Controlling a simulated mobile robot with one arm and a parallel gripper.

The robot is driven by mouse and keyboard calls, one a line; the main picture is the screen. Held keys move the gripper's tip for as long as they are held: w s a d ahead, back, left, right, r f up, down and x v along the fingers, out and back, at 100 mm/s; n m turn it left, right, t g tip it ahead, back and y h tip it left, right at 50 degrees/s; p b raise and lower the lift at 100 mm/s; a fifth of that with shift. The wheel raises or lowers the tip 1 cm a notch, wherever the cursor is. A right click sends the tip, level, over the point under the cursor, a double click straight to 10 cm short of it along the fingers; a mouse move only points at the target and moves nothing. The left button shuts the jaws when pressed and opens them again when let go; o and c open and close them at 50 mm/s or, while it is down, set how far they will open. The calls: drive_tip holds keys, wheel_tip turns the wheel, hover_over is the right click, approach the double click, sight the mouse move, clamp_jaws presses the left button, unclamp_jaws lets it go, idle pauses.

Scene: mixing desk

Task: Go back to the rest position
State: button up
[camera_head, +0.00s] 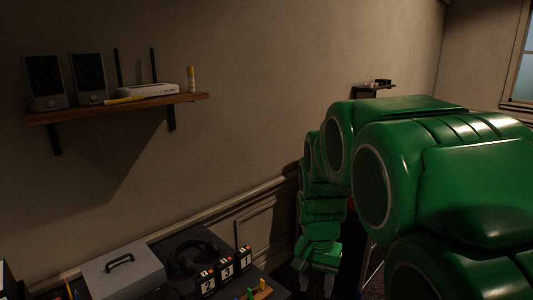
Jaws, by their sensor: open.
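My green arm fills the right side of the head view and reaches away from the camera. My gripper (316,280) hangs at the arm's far end, pointing down, just right of the desk (172,241). Its fingers are small and dark in this view, and they look apart with nothing seen between them. The desk's right end lies close to the gripper's left side; I cannot tell the exact gap.
The desk holds a grey box (124,272) with a black handle, headphones (192,257), numbered blocks (227,273) and small coloured pieces (262,285). A wall shelf (120,107) carries speakers (46,80) and a white router (150,90). A smaller shelf (372,90) is behind my arm.

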drive_tip(key=s+d+r+n, duration=0.1)
drive_tip(key=s+d+n, duration=0.1)
drive_tip(key=s, duration=1.1)
drive_tip(key=s+d+r+n, duration=0.1)
drive_tip(key=s+n, duration=0.1)
drive_tip(key=s, duration=1.1)
drive_tip(key=shift+d+n+g, duration=0.35)
drive_tip(key=shift+n+g, duration=0.05)
drive_tip(key=shift+r, duration=0.1)
idle(0.6)
